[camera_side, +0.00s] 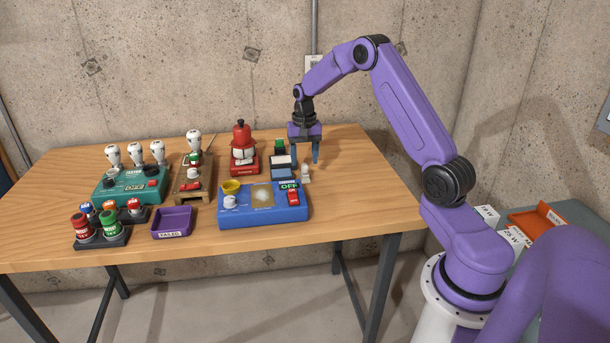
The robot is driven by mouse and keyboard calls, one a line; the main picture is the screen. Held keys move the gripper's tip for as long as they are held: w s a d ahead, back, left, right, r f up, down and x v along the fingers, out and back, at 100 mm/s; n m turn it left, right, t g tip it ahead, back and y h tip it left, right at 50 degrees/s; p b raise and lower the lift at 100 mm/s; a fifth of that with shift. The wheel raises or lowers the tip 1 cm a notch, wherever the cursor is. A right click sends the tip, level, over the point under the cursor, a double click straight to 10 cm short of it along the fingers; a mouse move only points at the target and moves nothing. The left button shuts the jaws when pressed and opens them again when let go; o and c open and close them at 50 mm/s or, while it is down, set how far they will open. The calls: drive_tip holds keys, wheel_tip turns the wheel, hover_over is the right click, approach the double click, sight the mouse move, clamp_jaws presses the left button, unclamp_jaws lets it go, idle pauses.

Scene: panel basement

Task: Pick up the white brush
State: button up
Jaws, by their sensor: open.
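A small white upright item (305,173), which may be the white brush, stands on the wooden table right of a dark box with a pale top (283,167). It is too small for me to make out bristles. My gripper (304,159) points down with its fingers apart, just above and behind this item as seen from the side. Nothing shows between the fingers. I cannot tell whether a finger touches the item or the box.
A blue device (262,218) with a red switch stands in front. A red machine (243,158), a wooden stand (192,185), a green device (128,187), a purple tray (172,222) and a rack of cans (101,238) lie left. The table's right end (365,190) is clear.

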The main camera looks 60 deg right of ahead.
sight(305, 164)
drive_tip(key=shift+d+f, duration=0.2)
drive_tip(key=shift+f, duration=2.4)
clamp_jaws()
